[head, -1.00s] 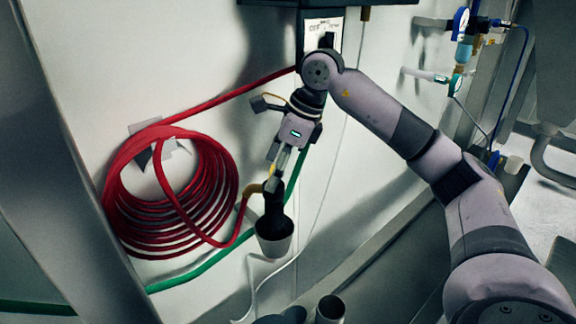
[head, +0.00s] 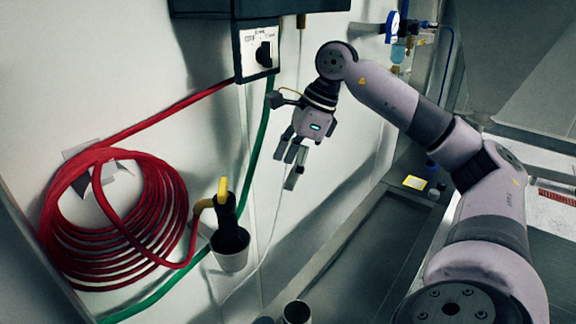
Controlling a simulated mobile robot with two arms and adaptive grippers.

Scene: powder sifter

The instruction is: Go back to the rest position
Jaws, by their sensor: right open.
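My right gripper (head: 291,170) hangs from my right arm in the middle of the head view, fingers pointing down. It is open and empty, with wall behind it. It is apart from the black nozzle with a yellow lever (head: 224,190), which stands in a grey cup-shaped holder (head: 231,258) to its lower left. A red coiled hose (head: 110,220) hangs on the wall at the left and runs to the nozzle. My left gripper is not in view.
A box with a black rotary switch (head: 257,52) is on the wall above left of the gripper. A gauge with blue fittings (head: 394,27) is at the upper right. A metal tube (head: 296,312) stands at the bottom. A recessed grey surface (head: 355,255) lies right of centre.

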